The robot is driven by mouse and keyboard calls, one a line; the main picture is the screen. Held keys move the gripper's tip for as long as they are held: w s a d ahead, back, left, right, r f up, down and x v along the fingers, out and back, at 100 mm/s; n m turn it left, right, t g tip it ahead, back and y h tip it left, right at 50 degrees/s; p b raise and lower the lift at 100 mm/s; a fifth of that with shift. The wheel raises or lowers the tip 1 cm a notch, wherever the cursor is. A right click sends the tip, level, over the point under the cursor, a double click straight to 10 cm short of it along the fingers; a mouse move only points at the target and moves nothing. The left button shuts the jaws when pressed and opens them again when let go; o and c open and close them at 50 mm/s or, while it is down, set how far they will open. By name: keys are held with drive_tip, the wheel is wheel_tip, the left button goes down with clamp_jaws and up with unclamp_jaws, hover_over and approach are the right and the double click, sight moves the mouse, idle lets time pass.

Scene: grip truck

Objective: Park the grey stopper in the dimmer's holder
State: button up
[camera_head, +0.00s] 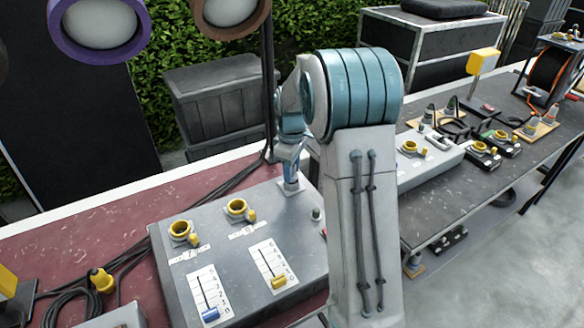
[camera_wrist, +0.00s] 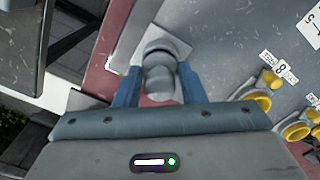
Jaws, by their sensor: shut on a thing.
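My gripper (camera_head: 290,172) points down over the far right part of the grey dimmer (camera_head: 215,258) in the head view. In the wrist view its blue fingers (camera_wrist: 158,74) are shut on the rounded grey stopper (camera_wrist: 160,84). Beneath the stopper is a pale square plate (camera_wrist: 178,46) at the dimmer's edge; I cannot tell whether they touch. The plate also shows under the fingers in the head view (camera_head: 290,187). The dimmer carries two yellow ring holders (camera_head: 182,231) (camera_head: 237,208), each with a small yellow knob beside it. My arm hides the dimmer's right end.
The dimmer has a blue slider (camera_head: 211,315) and a yellow slider (camera_head: 279,281). A grey knob (camera_head: 317,214) stands near its right side. Black cables (camera_head: 130,255) lie on the red table at left. Another grey box (camera_head: 425,160) with yellow rings sits on the right-hand table.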

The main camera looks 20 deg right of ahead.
drive_tip(key=shift+f, duration=0.45)
drive_tip(key=o, duration=1.4)
drive_tip(key=shift+r, duration=0.15)
drive_tip(key=shift+r+p, duration=1.55)
drive_tip(key=shift+r, duration=0.9)
